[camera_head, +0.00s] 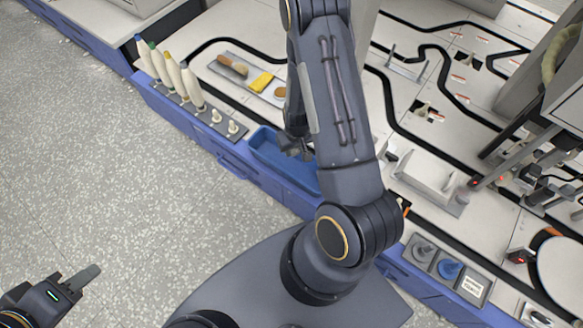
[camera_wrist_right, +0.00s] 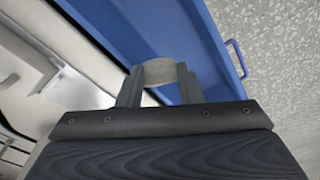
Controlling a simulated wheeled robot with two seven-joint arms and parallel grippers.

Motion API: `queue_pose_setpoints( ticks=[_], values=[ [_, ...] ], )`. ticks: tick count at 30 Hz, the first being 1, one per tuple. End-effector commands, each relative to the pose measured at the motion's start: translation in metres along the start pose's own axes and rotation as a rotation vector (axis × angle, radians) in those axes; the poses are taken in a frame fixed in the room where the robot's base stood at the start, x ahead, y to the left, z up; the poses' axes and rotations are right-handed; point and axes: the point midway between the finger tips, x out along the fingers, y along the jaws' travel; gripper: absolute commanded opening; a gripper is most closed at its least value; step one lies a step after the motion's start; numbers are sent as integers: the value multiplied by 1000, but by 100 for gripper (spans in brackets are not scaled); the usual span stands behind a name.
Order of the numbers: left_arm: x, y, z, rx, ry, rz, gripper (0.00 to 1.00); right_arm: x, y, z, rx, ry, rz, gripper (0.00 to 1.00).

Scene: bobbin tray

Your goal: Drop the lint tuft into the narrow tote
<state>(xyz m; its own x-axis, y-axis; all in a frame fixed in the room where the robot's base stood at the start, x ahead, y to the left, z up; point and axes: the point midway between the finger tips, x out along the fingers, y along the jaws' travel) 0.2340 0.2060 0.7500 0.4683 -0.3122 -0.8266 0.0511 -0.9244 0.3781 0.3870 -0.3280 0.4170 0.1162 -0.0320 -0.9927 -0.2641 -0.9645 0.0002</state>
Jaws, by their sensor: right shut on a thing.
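The narrow tote is a long blue open bin (camera_head: 262,150) at the front edge of the bench, partly hidden behind my right arm in the head view. In the right wrist view its blue floor and walls (camera_wrist_right: 215,50) lie beyond the fingers. My right gripper (camera_head: 296,150) is over the tote. In the wrist view its two fingers (camera_wrist_right: 158,88) are shut on a small grey, rounded lint tuft (camera_wrist_right: 158,70). The tuft is not clear in the head view. My left gripper (camera_head: 78,282) is over the floor at lower left, its finger gap unclear.
Left of the tote stand several cone bobbins on a rack (camera_head: 180,85). Behind it is a tray (camera_head: 250,80) with a brush and a yellow item. A grey tray with round pieces (camera_head: 437,262) lies to the right. The speckled floor in front is clear.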

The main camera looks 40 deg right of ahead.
Motion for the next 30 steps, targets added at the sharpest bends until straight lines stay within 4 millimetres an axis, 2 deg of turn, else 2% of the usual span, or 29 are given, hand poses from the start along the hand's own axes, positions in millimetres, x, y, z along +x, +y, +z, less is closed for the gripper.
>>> queue_pose_setpoints(
  ticks=[1,3,11,12,17,25,30],
  values=[
    [5,-2,3,0,0,0,36,7,0,1,0,0,0,12],
    [6,-3,3,0,0,0,36,9,0,1,0,0,0,12],
    [5,-2,3,0,0,0,36,8,0,1,-1,0,0,12],
    [5,-2,3,0,0,0,36,8,0,1,-1,0,0,38],
    [5,-2,3,0,0,0,36,8,0,1,-1,0,0,58],
    [5,-2,2,0,0,0,36,7,0,1,-1,0,0,58],
    [-2,1,-1,0,0,0,36,-13,0,0,-2,2,-1,58]
  ],
)
